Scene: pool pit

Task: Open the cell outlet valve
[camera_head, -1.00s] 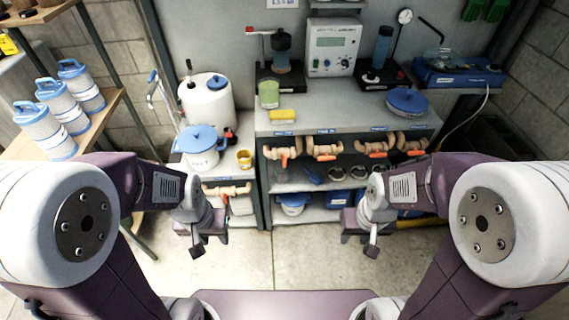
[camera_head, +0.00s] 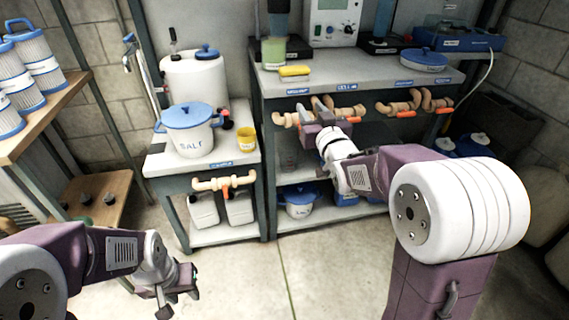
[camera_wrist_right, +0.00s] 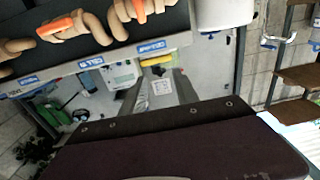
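Several tan pipe valves with orange handles run under the front edge of the bench. The left valve (camera_head: 285,119) and the one beside it (camera_head: 349,112) are closest to my right gripper (camera_head: 311,106). That gripper is raised at these two valves, its fingers apart; I cannot tell whether it touches one. It hides part of the left valve and its handle. Blue labels sit above the valves, too small to read surely. My left gripper (camera_head: 176,292) is open and empty, low above the floor.
A lower bench on the left carries a pot marked SALT (camera_head: 188,138), a yellow cup (camera_head: 245,138) and a white canister (camera_head: 195,82); another tan valve (camera_head: 224,183) is under its edge. Filter cartridges (camera_head: 38,62) stand on a wooden shelf. The floor between is clear.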

